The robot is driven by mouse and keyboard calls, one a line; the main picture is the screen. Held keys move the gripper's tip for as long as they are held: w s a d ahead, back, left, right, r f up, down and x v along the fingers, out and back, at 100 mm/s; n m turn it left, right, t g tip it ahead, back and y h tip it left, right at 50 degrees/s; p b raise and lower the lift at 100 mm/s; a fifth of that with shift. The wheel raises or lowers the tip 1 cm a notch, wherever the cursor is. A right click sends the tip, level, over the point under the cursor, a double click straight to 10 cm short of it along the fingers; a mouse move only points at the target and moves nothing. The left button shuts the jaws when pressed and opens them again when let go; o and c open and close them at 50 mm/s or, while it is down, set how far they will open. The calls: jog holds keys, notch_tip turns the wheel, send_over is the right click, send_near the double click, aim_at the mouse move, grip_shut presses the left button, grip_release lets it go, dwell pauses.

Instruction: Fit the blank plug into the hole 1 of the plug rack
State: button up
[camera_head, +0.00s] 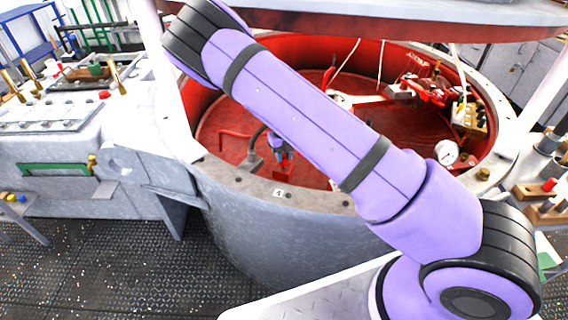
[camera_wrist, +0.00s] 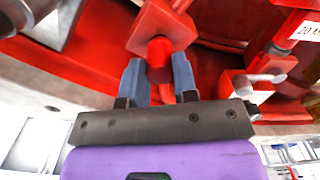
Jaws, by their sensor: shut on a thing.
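My gripper (camera_head: 284,154) reaches down into the round red well in the head view. In the wrist view its two blue fingers (camera_wrist: 157,72) are shut on a red piece with a round stub (camera_wrist: 159,54), which I take for the blank plug. A red square block (camera_wrist: 160,27) lies directly beyond the stub; I cannot tell whether it is part of the plug or separate. I cannot make out a plug rack or a hole marked 1 for certain. Small wooden stands (camera_head: 532,194) with upright pegs are at the right edge of the head view.
The well's grey rim (camera_head: 325,197) surrounds the gripper and bears a small plate marked 4 (camera_head: 278,193). Red pipes and fittings (camera_head: 425,88) fill the well's far right, with a gauge (camera_head: 446,152) by the rim. A grey bench (camera_head: 60,140) stands left. My arm hides much of the well.

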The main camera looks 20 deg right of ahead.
jog(key=shift+r, duration=1.65)
dwell(1.1)
